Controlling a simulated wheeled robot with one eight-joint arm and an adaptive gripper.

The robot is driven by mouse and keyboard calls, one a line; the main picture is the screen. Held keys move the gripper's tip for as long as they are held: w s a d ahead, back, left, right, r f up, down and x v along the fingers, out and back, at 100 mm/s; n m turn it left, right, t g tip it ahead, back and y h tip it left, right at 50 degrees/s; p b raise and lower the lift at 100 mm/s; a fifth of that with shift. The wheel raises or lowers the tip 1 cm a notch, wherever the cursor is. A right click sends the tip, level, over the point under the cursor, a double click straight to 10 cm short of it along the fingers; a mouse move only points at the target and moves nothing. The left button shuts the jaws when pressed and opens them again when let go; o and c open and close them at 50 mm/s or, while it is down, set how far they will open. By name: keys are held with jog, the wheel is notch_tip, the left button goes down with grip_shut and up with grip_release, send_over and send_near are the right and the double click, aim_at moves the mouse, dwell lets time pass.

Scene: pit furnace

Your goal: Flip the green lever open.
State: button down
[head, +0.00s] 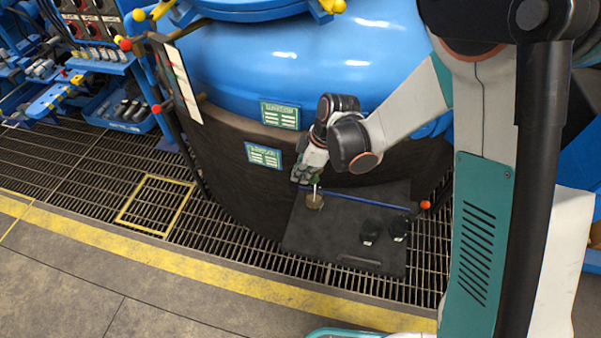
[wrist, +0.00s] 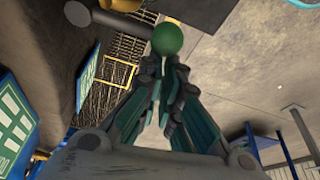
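The green lever's round green knob (wrist: 167,39) shows in the wrist view, just beyond my fingertips (wrist: 166,72). The fingers slant inward, with their tips close together on either side of the area under the knob. Whether they press on the lever's stem cannot be made out. In the head view my gripper (head: 306,174) points down over the dark plate beside the furnace. A thin pale stem (head: 315,190) rises from a brass-coloured base (head: 314,203) to the gripper. The knob there is hard to tell from the green fingers.
The blue and dark furnace (head: 225,150) stands close behind my gripper. The dark plate (head: 300,235) also carries two black knobs (head: 383,232) and a blue bar (head: 365,201) near the lever. Floor grating and open floor lie in front.

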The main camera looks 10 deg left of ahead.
notch_tip(320, 180, up, 9)
jog(key=p, duration=0.3)
jog(key=shift+a, duration=0.4)
